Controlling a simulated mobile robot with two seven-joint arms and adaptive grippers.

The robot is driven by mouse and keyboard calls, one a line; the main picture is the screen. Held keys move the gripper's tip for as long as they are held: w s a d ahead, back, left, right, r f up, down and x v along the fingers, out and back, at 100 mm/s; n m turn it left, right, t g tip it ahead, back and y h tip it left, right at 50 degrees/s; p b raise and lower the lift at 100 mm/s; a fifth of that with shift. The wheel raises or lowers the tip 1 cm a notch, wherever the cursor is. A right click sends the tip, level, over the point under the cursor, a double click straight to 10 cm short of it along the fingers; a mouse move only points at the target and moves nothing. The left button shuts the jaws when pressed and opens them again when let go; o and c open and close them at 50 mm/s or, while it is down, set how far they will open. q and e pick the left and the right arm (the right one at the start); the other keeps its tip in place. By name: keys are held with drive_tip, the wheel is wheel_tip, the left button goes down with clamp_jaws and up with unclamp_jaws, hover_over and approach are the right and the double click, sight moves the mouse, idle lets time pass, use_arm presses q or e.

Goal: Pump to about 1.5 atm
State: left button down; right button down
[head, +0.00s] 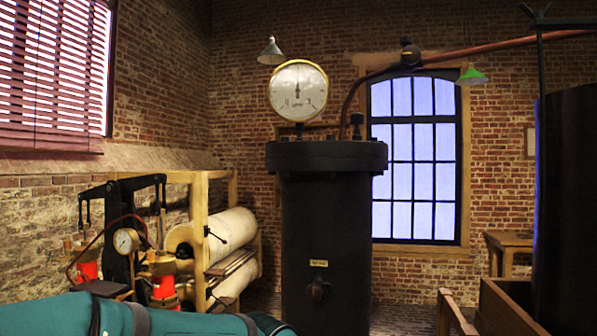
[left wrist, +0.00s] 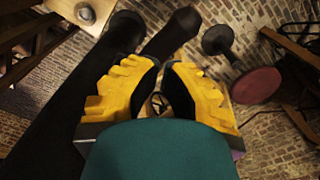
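A tall black cylindrical vessel (head: 325,240) with a wide lid stands in the middle of the head view. A large white round gauge (head: 298,90) with a brass rim is above it; its needle points about straight up, and its figures are too small to read. A pump with red cylinders (head: 163,287), black levers (head: 122,205) and a small gauge (head: 126,241) stands at the left. The small gauge's reading is unclear. My left gripper (left wrist: 162,68) shows yellow-backed fingers apart, with a gap between them and nothing clearly held. My right gripper is in neither view.
Large pale rolls (head: 228,238) lie on a wooden rack behind the pump. A wooden box (head: 505,308) and a dark tall cylinder (head: 568,200) are at the right. In the left wrist view, long black bars (left wrist: 62,95) pass close beside the fingers.

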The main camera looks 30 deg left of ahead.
use_arm(q)
wheel_tip(320, 180, up, 4)
drive_tip(key=p, duration=0.3)
drive_tip(key=shift+r, duration=0.1)
idle(0.4)
